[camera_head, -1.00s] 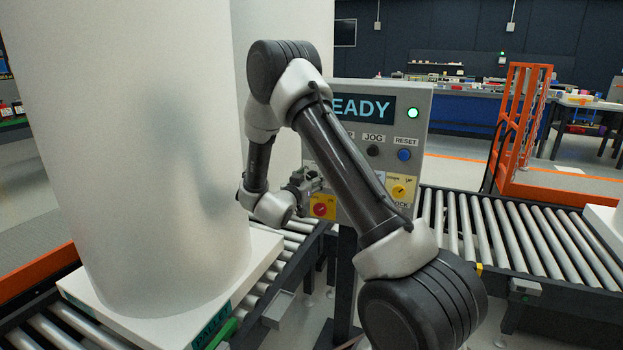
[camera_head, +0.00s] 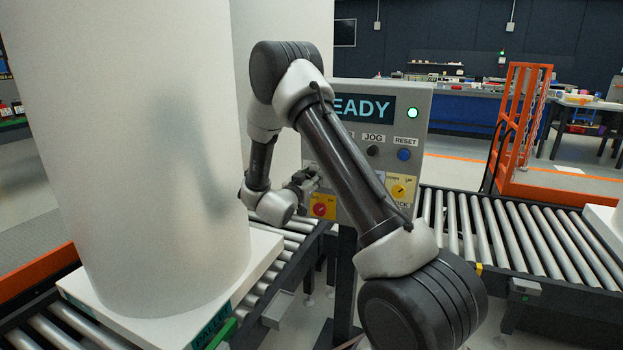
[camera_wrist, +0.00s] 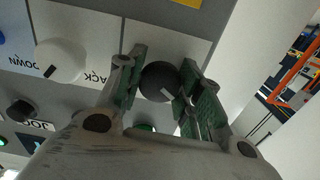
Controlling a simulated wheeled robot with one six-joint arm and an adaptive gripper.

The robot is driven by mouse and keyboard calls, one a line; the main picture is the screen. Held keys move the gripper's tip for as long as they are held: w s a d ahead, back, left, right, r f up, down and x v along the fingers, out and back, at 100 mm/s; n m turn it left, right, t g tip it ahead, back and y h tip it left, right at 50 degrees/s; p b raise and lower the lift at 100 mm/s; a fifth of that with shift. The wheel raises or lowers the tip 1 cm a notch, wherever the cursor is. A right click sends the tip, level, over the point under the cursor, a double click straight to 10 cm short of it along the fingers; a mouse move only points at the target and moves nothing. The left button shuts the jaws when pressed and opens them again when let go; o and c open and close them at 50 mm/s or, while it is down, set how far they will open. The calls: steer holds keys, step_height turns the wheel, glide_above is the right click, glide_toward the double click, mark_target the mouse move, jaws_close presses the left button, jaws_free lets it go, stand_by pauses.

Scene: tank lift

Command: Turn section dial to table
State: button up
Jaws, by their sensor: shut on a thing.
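The section dial appears to be the black knob (camera_wrist: 160,82) with a pale pointer mark, on a light panel plate in the wrist view. My gripper (camera_wrist: 159,88) has its green-padded fingers on either side of this knob and is shut on it. In the head view my gripper (camera_head: 305,181) is at the left part of the grey control panel (camera_head: 340,190) and hides the dial. The dial's labels are mostly covered, so its setting cannot be read.
A white knob (camera_wrist: 60,60) marked DOWN is beside the dial. The panel has a READY display (camera_head: 362,109), a blue RESET button (camera_head: 404,155), a red knob (camera_head: 320,209) and a yellow-plate knob (camera_head: 398,190). A large white tank (camera_head: 140,150) stands close left; roller conveyors (camera_head: 530,240) flank the panel.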

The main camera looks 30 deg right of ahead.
steer(key=m, duration=1.1)
stand_by(0.3)
stand_by(0.5)
steer(key=o, duration=1)
steer(key=shift+o, duration=0.2)
steer(key=v, duration=1.2)
